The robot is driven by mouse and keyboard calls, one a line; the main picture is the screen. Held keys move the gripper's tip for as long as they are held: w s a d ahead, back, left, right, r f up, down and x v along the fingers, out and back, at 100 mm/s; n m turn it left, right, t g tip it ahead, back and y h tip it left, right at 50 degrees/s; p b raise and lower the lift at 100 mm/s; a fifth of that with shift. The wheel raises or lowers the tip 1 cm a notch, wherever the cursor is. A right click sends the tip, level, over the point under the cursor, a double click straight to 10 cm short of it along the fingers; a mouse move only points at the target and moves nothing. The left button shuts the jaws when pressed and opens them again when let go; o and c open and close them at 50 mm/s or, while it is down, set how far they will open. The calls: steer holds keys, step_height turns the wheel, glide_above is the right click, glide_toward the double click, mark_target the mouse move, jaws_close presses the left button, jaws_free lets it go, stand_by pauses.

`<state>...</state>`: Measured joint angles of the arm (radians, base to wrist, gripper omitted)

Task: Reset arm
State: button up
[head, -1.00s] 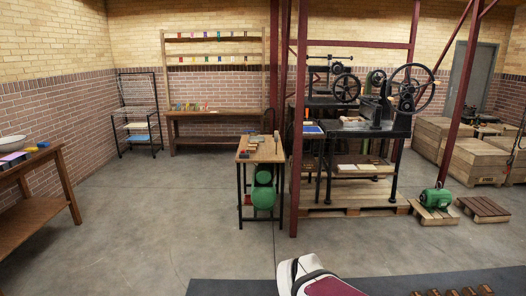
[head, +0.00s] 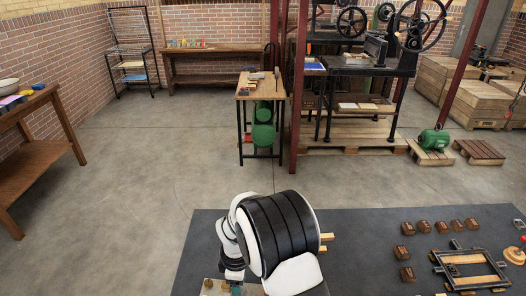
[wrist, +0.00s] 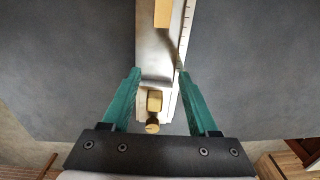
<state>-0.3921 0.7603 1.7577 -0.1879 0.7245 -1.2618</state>
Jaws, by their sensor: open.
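My gripper (wrist: 159,74) is open in the wrist view, its two teal fingers apart with nothing gripped between them. Below and ahead of it lies a pale metal tool (wrist: 155,50) with a graduated edge and a brass screw (wrist: 153,104), which shows between the fingers. I cannot tell how high the gripper is above it. In the head view, my white and black arm is at the bottom centre and hides much of this spot. A teal part of my gripper (head: 236,289) shows at the bottom edge.
A dark mat (head: 370,232) carries several small wooden blocks (head: 441,227) and a rectangular frame (head: 470,263) on the right. Beyond are open floor, a small bench (head: 262,86) and hand presses (head: 372,65).

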steer(key=shift+f, duration=0.15)
jaws_close()
stand_by(1.7)
